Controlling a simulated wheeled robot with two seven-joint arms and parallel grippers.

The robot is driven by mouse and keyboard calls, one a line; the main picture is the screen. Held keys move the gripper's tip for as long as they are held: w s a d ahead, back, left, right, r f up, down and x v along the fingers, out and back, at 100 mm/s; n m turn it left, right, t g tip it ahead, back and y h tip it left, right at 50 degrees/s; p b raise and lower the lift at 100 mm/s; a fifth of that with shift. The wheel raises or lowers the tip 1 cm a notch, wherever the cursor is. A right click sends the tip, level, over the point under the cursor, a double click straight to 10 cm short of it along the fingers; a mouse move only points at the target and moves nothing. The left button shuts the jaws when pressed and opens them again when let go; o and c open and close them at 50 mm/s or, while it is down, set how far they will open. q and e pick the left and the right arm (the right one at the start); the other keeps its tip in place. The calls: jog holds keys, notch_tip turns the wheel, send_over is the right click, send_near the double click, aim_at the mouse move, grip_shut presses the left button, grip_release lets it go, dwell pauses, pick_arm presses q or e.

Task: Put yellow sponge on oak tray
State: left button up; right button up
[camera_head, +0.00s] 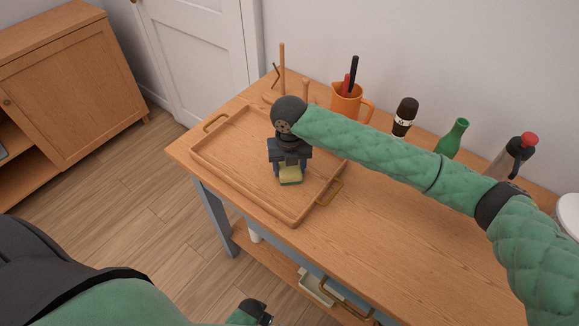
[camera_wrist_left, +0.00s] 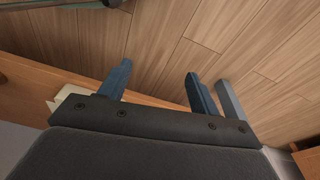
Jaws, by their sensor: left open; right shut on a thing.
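The yellow sponge (camera_head: 290,175) is between the fingers of my right gripper (camera_head: 289,168), which is shut on it. The gripper points down over the oak tray (camera_head: 235,175), a rectangular wooden tray with brass handles on the table's left end. The sponge is over the tray's inside, near its right part; I cannot tell whether it touches the tray floor. My left gripper is low in front of the table; its open, empty fingers show in the left wrist view (camera_wrist_left: 160,85), and only part of that arm shows at the bottom of the head view.
On the wooden table (camera_head: 400,245), an orange jug (camera_head: 346,104) with utensils, a dark jar (camera_head: 404,117), a green bottle (camera_head: 452,138) and a red-topped bottle (camera_head: 512,158) stand along the back. The table's front middle is clear. A wooden cabinet (camera_head: 70,85) stands at left.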

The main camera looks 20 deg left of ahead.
jog(key=shift+f, duration=0.15)
jog(key=o, duration=1)
jog(key=shift+c, duration=0.2)
jog(key=shift+r, duration=0.35)
notch_tip(320, 180, up, 5)
jog(key=p, duration=0.4)
pick_arm(q)
jog(key=s+a+f+p, duration=0.4)
jog(key=s+f, duration=0.6)
jog(key=s, duration=0.3)
jog(key=shift+a+f+p, duration=0.2)
jog(key=shift+a+p, duration=0.1)
jog(key=shift+a, duration=0.5)
pick_arm(e)
notch_tip(320, 180, up, 7)
jog(key=shift+f, duration=0.2)
